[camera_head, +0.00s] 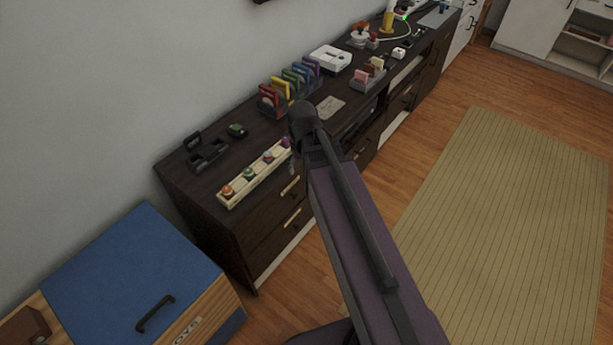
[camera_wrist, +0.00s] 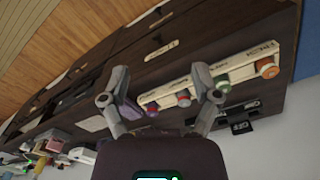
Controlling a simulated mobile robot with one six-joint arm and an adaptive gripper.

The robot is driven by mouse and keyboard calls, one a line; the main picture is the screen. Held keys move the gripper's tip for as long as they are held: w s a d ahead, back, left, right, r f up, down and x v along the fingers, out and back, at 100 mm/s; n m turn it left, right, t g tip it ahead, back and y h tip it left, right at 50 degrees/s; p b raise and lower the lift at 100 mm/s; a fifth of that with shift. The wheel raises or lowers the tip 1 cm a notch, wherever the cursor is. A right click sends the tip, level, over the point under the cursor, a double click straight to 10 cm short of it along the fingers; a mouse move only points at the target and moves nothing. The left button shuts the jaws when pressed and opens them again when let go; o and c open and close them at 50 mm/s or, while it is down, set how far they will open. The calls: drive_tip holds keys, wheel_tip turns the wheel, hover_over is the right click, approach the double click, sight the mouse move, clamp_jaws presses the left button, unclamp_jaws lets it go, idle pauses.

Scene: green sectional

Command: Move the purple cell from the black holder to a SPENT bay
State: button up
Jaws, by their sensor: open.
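A long cream tray (camera_head: 236,192) holds a row of coloured cells near the front edge of the dark dresser; it also shows in the wrist view (camera_wrist: 245,53). Orange, green and red-and-blue cells stand along the rest. A black holder (camera_head: 207,155) lies behind the tray; I see no cell in it. My gripper (camera_wrist: 161,70) is open and empty, its fingers spread over the purple end of the tray. My arm mostly hides it in the head view.
A dark green-topped item (camera_head: 237,130) lies behind the tray. A rack of coloured upright pieces (camera_head: 290,88), a white device (camera_head: 330,58) and a pale card (camera_head: 330,107) stand farther along the dresser. A blue-topped chest (camera_head: 130,265) is at lower left.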

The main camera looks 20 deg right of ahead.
drive_tip(key=shift+m, duration=0.7)
drive_tip(key=s, duration=0.4)
drive_tip(key=shift+s, duration=0.2)
